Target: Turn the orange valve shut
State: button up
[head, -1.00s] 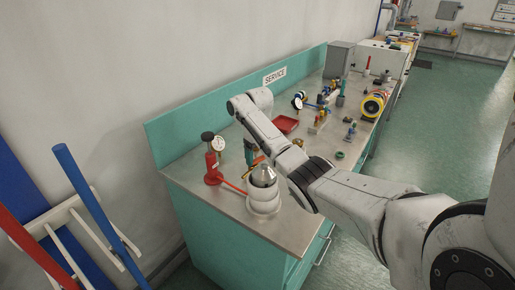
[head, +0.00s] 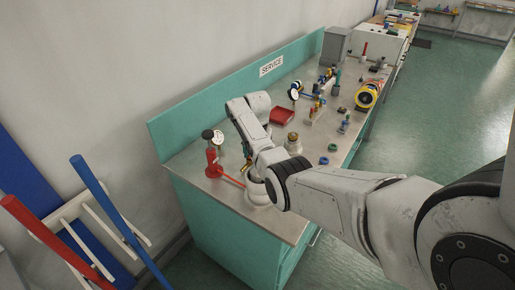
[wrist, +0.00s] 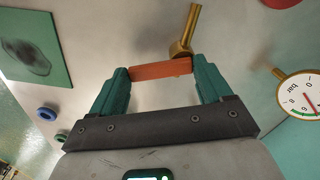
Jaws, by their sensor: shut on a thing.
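The orange valve handle (wrist: 160,70) is a flat bar between the teal fingers of my gripper (wrist: 161,68) in the wrist view. The fingers are shut on it, one at each end. A brass stem (wrist: 188,30) stands at the bar's right part and runs up in the picture. In the head view my arm hides most of the valve and my gripper. A round white gauge (wrist: 301,95) with a brass rim is to the right in the wrist view, apart from the gripper.
A red pump-like stand (head: 212,163) is left of my arm on the steel bench. Blue (head: 332,147) and green (head: 323,160) rings lie near the front edge.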

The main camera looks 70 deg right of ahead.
jog(key=shift+a+r+m+p, duration=0.1)
jog(key=shift+a+m+p, duration=0.2)
jog(key=shift+m, duration=0.7)
jog(key=shift+a+m+p, duration=0.15)
jog(key=shift+m+p, duration=0.1)
jog(key=shift+m, duration=0.75)
jog(key=o, duration=1)
notch_tip(320, 180, up, 11)
jog(key=shift+f+b, duration=0.15)
jog(key=shift+b, duration=0.4)
